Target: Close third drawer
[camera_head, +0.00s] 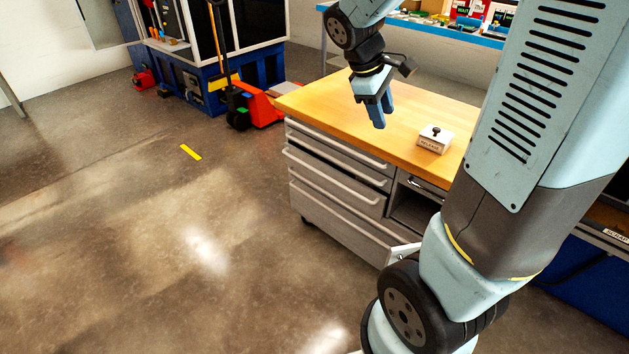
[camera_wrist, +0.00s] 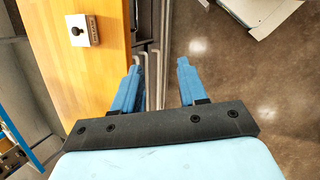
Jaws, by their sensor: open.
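The workbench cabinet (camera_head: 325,195) has a left stack of grey drawers with long bar handles. An upper drawer in that stack (camera_head: 335,182) seems to stand out slightly; I cannot tell which drawer is the third. A pale panel or drawer edge (camera_head: 404,251) juts out at the lower right, mostly hidden by my arm. In the wrist view, a pale panel (camera_wrist: 245,12) juts out at the top right. My gripper (camera_head: 380,112) is open and empty near the wooden top's front edge. In the wrist view its fingers (camera_wrist: 158,82) are apart, above the drawer handles.
A small white box with a black knob (camera_head: 434,138) stands on the wooden top (camera_head: 330,95). It also shows in the wrist view (camera_wrist: 82,31). A red pallet jack (camera_head: 262,108) is behind the cabinet's left side. The floor in front and left is clear.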

